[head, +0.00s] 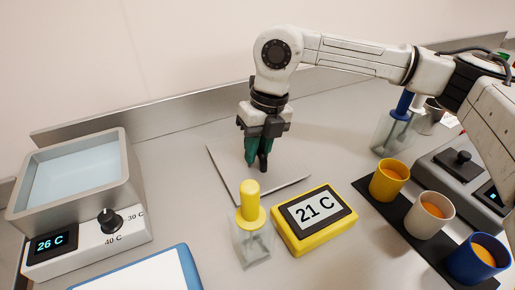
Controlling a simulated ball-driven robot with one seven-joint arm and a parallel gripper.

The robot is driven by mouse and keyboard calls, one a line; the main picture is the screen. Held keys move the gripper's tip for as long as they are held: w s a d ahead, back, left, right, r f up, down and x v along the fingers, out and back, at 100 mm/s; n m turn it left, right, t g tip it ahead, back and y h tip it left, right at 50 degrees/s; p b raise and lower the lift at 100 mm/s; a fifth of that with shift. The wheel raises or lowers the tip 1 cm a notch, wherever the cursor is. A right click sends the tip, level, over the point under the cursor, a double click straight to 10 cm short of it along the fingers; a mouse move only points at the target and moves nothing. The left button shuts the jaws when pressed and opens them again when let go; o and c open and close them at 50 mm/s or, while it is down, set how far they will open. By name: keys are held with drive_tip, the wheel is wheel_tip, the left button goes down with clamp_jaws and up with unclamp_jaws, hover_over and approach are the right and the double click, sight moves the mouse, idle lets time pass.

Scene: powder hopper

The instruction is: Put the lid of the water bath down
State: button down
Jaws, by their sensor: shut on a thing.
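The water bath (123,165) stands at the left, a grey open-topped tank with pale blue water showing inside. Its display (50,243) reads 26 C, and a black dial (109,220) is on its front. The lid (225,171), a flat grey plate, is to the right of the bath, level and at or just above the counter; I cannot tell if it touches. My gripper (256,163) points down over the middle of the lid, shut on it. The grasped part is mostly hidden by the fingers.
In front of the lid are a yellow-topped clear container (250,199) and a yellow 21 C meter (313,219). Several cups stand on a black strip (383,207) at the right. A blue-edged tablet (150,270) lies in front. The counter between bath and lid is clear.

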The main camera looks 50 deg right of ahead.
drive_tip(key=shift+f, duration=0.2)
drive_tip(key=c, duration=1)
unclamp_jaws()
drive_tip(key=shift+r, duration=0.1)
wheel_tip(320, 180, up, 12)
drive_tip(key=d, duration=0.2)
drive_tip(key=shift+s, duration=0.4)
drive_tip(key=shift+d, duration=0.1)
